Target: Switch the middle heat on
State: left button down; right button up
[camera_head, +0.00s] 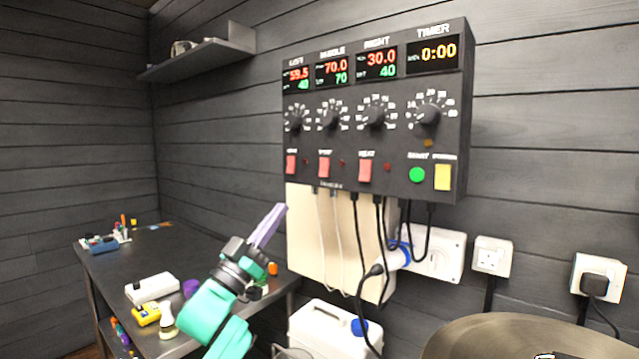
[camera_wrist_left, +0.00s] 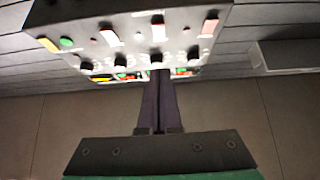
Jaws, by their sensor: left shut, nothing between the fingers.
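The control box (camera_head: 375,110) hangs on the wall with LEFT, MIDDLE, RIGHT and TIMER displays. The middle display (camera_head: 333,71) reads 70.0 over 70. The middle heat switch (camera_head: 324,167) is a red rocker between two similar ones, with a small dark red lamp (camera_head: 342,163) to its right. It shows inverted in the left wrist view (camera_wrist_left: 158,30). My left gripper (camera_head: 279,209) is shut and empty, its fingers pointing up, below and left of the box and apart from it. Its fingers (camera_wrist_left: 158,76) also show in the left wrist view. My right gripper is not in view.
The left switch (camera_head: 291,165) and right switch (camera_head: 365,171) flank the middle one. A green button (camera_head: 417,175) and yellow switch (camera_head: 442,177) sit further right. Cables hang below the box. A dark workbench (camera_head: 140,255) with tools is at left, a metal vessel lid (camera_head: 500,338) at lower right.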

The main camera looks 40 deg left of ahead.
aim_at(323, 170)
pick_arm(q)
jog(key=p+x, duration=0.2)
jog(key=x, duration=0.2)
jog(key=w+f+p+x, duration=0.1)
jog(key=p+x, duration=0.2)
jog(key=x, duration=0.1)
jog(key=f+p+x, duration=0.1)
jog(key=p+x, duration=0.1)
jog(key=x, duration=0.2)
jog(key=shift+w+a+r+p, duration=0.2)
jog(key=shift+w+p, duration=0.15)
jog(key=shift+w, duration=0.2)
jog(key=shift+w+d+f, duration=0.1)
jog(key=shift+w+f, duration=0.15)
jog(key=shift+w, duration=0.15)
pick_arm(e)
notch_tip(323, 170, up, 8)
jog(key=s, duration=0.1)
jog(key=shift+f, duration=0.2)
pick_arm(q)
jog(key=shift+s, duration=0.1)
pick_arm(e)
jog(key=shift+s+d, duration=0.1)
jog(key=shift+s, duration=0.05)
